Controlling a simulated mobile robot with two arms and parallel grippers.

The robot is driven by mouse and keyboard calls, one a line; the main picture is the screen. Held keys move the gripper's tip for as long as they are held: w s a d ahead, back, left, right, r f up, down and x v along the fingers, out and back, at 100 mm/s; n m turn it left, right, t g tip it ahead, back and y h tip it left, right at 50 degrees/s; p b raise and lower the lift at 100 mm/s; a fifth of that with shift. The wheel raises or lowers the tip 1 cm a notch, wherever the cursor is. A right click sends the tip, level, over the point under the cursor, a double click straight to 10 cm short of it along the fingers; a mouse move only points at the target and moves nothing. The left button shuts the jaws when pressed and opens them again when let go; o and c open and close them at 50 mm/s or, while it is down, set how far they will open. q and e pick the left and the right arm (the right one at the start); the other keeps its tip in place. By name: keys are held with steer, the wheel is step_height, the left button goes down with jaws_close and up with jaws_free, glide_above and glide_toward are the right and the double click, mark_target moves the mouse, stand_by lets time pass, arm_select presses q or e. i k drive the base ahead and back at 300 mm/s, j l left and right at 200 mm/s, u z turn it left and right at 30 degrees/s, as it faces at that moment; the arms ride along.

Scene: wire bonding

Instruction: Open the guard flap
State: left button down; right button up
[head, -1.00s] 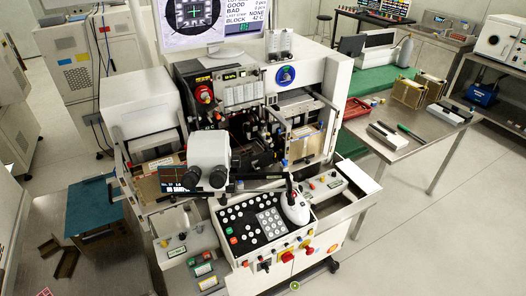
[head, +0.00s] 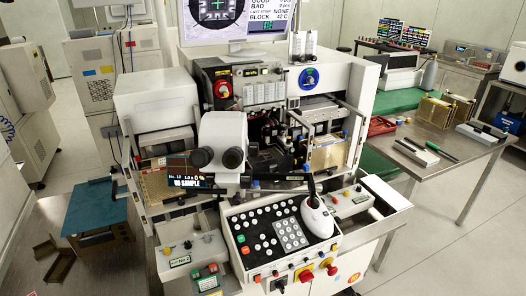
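The wire bonding machine (head: 155,118) stands in the middle of the head view. Its microscope head (head: 223,132) with two black eyepieces is at the front. A dark bar (head: 290,178) runs across the front of the work area, just right of the eyepieces. Dark parts (head: 268,158) sit behind this bar. I cannot tell for sure which part is the guard flap or how far open it is. Neither of my grippers is in view.
A control panel (head: 258,229) with a white joystick (head: 317,218) juts out at the front. A steel table (head: 440,172) stands to the right. Floor is clear at the lower right.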

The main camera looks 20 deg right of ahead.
mark_target(284, 163)
steer(key=l+u, duration=0.2)
steer(key=u, duration=0.2)
steer(key=l+u, duration=0.25)
steer(key=u, duration=0.15)
steer(key=l+u, duration=0.2)
steer(key=u, duration=0.2)
steer(key=l+u, duration=0.2)
steer(key=u, duration=0.2)
steer(key=k+l+u, duration=0.1)
steer(key=u, duration=0.3)
steer(key=l, duration=0.1)
